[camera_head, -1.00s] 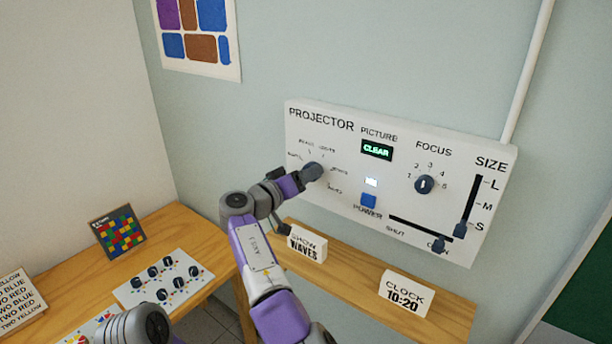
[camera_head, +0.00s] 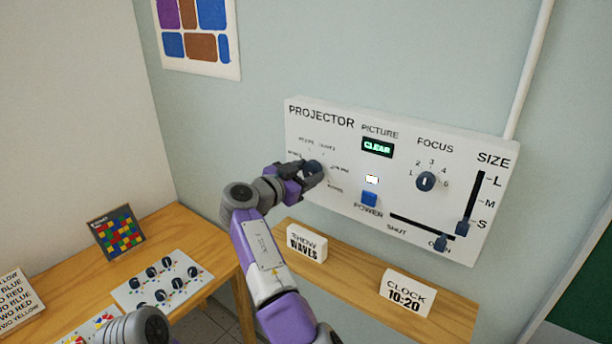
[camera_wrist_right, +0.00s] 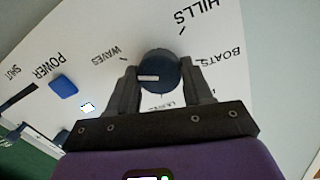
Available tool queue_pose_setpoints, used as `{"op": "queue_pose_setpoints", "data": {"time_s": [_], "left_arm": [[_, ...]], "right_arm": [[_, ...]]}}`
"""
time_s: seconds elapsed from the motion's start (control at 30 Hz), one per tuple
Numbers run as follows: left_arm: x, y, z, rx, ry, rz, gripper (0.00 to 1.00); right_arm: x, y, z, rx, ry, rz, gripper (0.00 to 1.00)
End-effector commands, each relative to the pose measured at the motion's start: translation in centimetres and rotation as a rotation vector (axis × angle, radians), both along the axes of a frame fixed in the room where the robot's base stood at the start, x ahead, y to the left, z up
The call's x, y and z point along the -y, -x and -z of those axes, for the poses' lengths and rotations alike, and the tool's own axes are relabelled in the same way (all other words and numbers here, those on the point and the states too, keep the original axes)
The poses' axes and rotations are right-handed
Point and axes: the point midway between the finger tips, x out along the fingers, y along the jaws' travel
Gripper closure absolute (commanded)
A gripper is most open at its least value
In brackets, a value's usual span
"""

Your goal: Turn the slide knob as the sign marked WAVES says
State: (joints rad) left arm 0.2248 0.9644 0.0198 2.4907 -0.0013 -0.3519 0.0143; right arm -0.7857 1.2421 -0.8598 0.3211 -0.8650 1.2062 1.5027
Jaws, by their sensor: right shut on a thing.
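The slide knob (camera_wrist_right: 160,70) is a round dark-blue dial on the white projector panel (camera_head: 430,150). My right gripper (camera_wrist_right: 160,80) is shut on it, a finger on each side, and largely hides it in the head view (camera_head: 315,170). In the wrist view its white mark points left, toward the WAVES side; exact alignment with the WAVES tick is hard to tell. HILLS and BOATS labels show around it; another label is partly hidden by the gripper. The sign (camera_head: 306,243) reads SHOW WAVES and stands on the wooden ledge. My left gripper is not in view.
The panel also has a blue POWER button (camera_head: 369,198), a FOCUS knob (camera_head: 426,181), a SIZE slider (camera_head: 466,227), a SHUT/OPEN slider (camera_head: 440,243) and a display (camera_head: 377,148) reading CLEAR. A CLOCK 10:20 sign (camera_head: 407,292) stands on the ledge (camera_head: 345,275).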

Motion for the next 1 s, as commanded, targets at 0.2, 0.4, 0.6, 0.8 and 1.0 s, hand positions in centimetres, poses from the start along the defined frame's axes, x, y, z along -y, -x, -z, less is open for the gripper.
{"op": "queue_pose_setpoints", "data": {"time_s": [0.2,0.4,0.6,0.8,1.0], "left_arm": [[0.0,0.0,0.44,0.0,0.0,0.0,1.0],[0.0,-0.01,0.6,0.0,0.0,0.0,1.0],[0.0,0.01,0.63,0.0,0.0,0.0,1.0],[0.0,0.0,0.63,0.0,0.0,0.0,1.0],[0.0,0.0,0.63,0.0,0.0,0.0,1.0]], "right_arm": [[0.1,0.0,0.09,0.068,-0.096,0.002,0.8],[0.08,0.0,0.07,0.102,-0.143,0.002,0.8],[0.07,0.0,0.06,0.114,-0.161,0.001,0.8],[0.06,0.0,0.05,0.115,-0.162,0.001,0.8],[0.06,0.0,0.05,0.115,-0.162,0.001,0.41]]}}
